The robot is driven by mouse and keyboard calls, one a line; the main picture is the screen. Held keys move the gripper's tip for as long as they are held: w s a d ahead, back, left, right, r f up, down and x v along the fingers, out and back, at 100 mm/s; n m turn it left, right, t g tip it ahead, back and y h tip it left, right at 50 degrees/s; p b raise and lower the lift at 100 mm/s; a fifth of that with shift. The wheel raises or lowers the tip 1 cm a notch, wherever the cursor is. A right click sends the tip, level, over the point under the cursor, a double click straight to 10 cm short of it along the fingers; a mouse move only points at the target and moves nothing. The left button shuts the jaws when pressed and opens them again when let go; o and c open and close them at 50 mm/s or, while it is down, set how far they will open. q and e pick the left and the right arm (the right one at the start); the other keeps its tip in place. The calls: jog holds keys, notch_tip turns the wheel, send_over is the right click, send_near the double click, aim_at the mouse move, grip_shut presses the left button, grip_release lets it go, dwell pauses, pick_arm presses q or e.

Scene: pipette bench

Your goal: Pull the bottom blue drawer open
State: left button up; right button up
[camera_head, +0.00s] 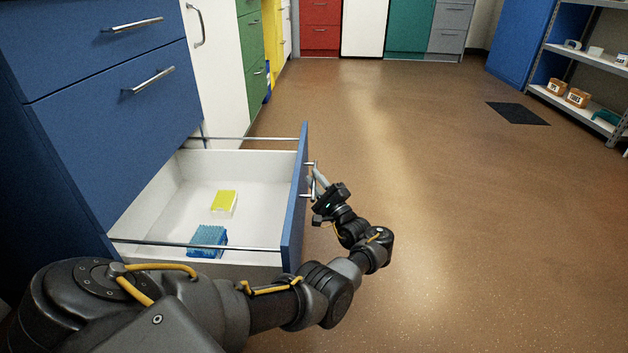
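The bottom blue drawer (295,205) stands far out from its cabinet, with its white inside showing. A yellow-topped box (224,203) and a blue rack (208,241) lie in it. Its metal handle (309,182) is on the outer face of the front panel, seen nearly edge-on. My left arm comes in from the lower left and reaches around the near end of the front panel. My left gripper (318,180) is at the handle, its fingertips pointing at the panel. Whether the fingers close on the handle is too small to tell. My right gripper is out of view.
Two closed blue drawers with handles (148,81) are above the open one. A white cabinet door (212,70) and green drawers (250,60) stand beyond. The brown floor (450,210) to the right is clear, with a dark mat (517,113) near shelves (590,105).

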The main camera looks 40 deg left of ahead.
pick_arm(q)
jog(key=b+v, duration=0.1)
jog(key=v, duration=0.9)
jog(key=shift+d, duration=0.25)
jog(key=shift+s+f, duration=0.1)
